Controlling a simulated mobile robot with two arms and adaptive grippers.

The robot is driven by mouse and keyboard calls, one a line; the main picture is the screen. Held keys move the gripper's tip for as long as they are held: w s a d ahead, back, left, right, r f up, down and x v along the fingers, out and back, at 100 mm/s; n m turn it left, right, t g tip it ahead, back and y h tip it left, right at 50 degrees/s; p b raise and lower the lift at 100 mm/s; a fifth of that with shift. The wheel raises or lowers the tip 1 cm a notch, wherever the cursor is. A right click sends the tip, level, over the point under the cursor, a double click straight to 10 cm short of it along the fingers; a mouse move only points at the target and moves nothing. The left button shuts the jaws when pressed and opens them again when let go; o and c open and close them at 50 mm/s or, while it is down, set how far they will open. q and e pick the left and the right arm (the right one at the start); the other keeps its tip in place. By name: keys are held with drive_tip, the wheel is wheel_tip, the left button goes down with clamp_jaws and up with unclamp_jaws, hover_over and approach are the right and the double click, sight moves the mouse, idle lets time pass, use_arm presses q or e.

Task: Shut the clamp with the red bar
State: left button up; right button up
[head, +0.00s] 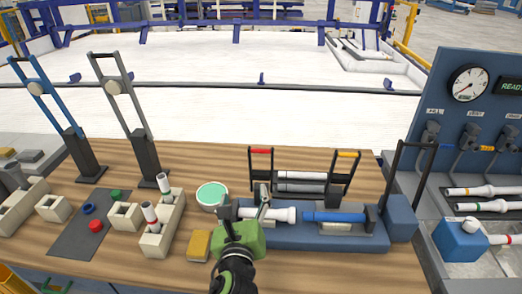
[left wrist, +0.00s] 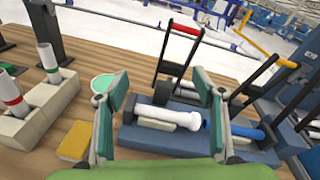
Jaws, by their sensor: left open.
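The clamp with the red bar (head: 261,151) stands upright, a black frame at the back left of a blue fixture (head: 285,238). In the left wrist view the red bar (left wrist: 186,28) is beyond and above my fingers. A white pipe (head: 272,214) lies on the fixture in front of this clamp; it also shows between my fingers in the left wrist view (left wrist: 160,113). My left gripper (head: 245,201), with a green body, is open and empty, in front of the clamp and low over the fixture's left end. My right gripper is not in view.
A second black clamp with an orange bar (head: 348,154) stands upright to the right, by a blue pipe (head: 333,217). A tall black handle (head: 409,149) rises at the fixture's right end. A green-topped round dish (head: 212,195) and a yellow block (head: 199,246) are left of my gripper.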

sight(261, 152)
use_arm(q)
drive_tip(key=w+d+r+m+t, duration=0.1)
drive_tip(key=d+r+m, duration=0.2)
drive_tip(key=r+m, duration=0.1)
drive_tip(key=shift+h, duration=0.4)
drive_tip(key=w, duration=0.7)
drive_tip(key=w+p, duration=0.1)
drive_tip(key=w, duration=0.6)
drive_tip(key=shift+d+f+p, duration=0.1)
drive_tip(key=shift+f+p, duration=0.1)
drive_tip(key=shift+p, duration=0.1)
